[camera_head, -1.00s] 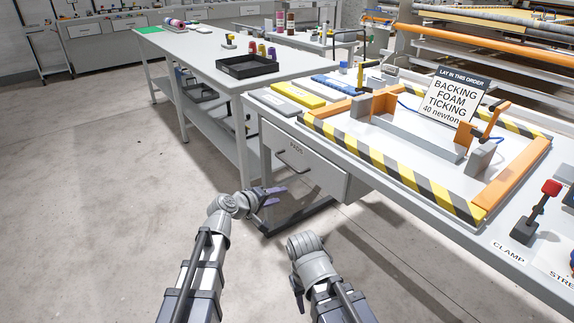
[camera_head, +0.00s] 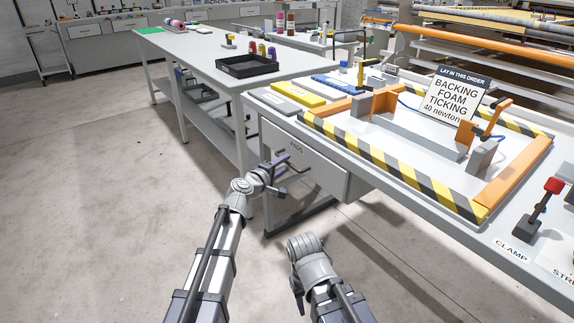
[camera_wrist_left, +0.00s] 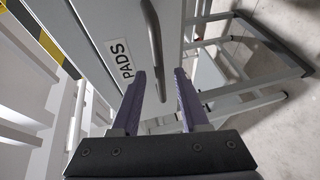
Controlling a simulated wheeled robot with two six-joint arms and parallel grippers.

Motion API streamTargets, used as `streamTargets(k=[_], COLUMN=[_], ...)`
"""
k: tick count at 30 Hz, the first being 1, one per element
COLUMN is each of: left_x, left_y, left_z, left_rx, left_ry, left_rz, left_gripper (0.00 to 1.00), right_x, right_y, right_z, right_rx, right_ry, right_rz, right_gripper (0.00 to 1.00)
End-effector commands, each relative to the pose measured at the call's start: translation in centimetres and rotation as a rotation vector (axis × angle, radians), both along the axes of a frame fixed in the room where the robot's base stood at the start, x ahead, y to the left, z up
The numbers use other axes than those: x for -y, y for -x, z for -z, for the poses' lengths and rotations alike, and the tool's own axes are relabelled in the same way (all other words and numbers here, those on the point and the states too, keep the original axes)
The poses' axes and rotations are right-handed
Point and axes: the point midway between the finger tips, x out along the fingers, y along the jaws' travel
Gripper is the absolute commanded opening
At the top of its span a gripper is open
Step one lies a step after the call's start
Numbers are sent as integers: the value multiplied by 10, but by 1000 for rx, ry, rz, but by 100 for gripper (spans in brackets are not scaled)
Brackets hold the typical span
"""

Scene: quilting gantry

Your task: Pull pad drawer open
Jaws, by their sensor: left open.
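The pad drawer (camera_head: 326,176) is a light grey front under the near table, and it looks shut. In the left wrist view, the drawer front (camera_wrist_left: 108,18) carries a PADS label (camera_wrist_left: 119,56) and a dark bar handle (camera_wrist_left: 153,35). My left gripper (camera_head: 286,167) is open at the drawer front, with its purple fingers at the handle. In the left wrist view, the end of the handle appears between the fingertips (camera_wrist_left: 160,78); contact is not clear. The left gripper partly hides the handle in the head view. My right arm is folded low in front; its jaws cannot be made out.
The near table holds a striped frame (camera_head: 400,170), an order sign (camera_head: 455,96) and a red-knobbed lever (camera_head: 540,208). A long table (camera_head: 205,60) with a black tray (camera_head: 247,66) stands behind. Open floor (camera_head: 110,200) lies to the left.

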Motion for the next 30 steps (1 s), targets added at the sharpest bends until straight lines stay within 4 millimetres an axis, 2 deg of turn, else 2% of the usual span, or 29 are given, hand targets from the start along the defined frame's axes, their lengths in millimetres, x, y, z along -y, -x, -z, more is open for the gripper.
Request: streamTargets(k=[1,4,13,25,30], left_x=[5,11,13,13,12], left_y=[-10,-19,-21,-21,-21], left_z=[3,5,5,5,5], left_rx=[1,0,0,0,0], left_ry=[-1,-1,-1,-1,-1], left_rz=[0,1,0,0,0], left_gripper=[45,45,45,1,0], right_x=[0,0,0,0,0], right_y=[0,0,0,0,0], right_z=[3,5,4,4,4], right_rx=[0,0,0,0,0], right_ry=[0,1,1,1,1], right_rz=[0,0,0,0,0], right_gripper=[50,50,50,50,50])
